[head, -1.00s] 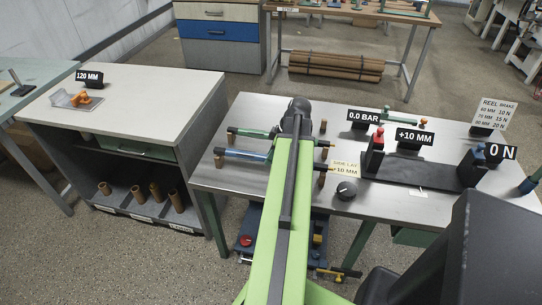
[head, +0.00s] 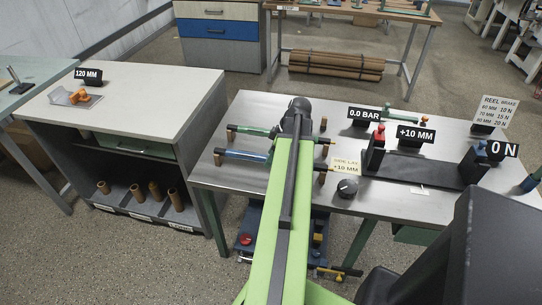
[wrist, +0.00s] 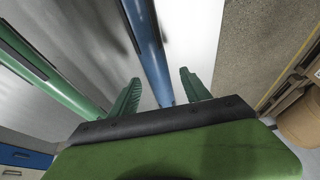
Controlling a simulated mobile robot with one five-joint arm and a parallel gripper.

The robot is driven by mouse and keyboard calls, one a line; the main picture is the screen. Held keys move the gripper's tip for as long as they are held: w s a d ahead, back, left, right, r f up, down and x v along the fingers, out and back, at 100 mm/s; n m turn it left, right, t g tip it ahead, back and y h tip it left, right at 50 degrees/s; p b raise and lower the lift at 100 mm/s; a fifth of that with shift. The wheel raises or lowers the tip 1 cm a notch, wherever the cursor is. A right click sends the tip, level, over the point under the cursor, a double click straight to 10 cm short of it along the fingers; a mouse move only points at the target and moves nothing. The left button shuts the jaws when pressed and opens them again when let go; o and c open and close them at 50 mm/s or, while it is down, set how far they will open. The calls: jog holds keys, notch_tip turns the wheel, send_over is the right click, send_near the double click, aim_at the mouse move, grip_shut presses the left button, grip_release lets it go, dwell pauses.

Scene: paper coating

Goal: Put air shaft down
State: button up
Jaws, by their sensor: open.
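A blue air shaft (head: 243,155) lies across brown rests (head: 218,157) on the steel table, its middle hidden behind my arm in the head view. In the wrist view the blue shaft (wrist: 148,45) runs between the two green fingers of my gripper (wrist: 160,92). The fingers are apart, with a gap on both sides of the shaft. My gripper is hidden by my arm in the head view. A green shaft (head: 250,131) lies parallel behind the blue one, and it also shows at the left of the wrist view (wrist: 50,80).
The steel table (head: 225,180) also holds a black knob (head: 347,188), a black-based fixture (head: 415,168) and signs such as 0.0 BAR (head: 363,115). A pale-topped cabinet (head: 150,85) with brown cores (head: 137,193) on its shelf stands at the left.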

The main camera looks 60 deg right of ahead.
jog(key=p+v, duration=1.6)
jog(key=v, duration=0.1)
jog(key=shift+s+r, duration=0.15)
jog(key=shift+r, duration=0.05)
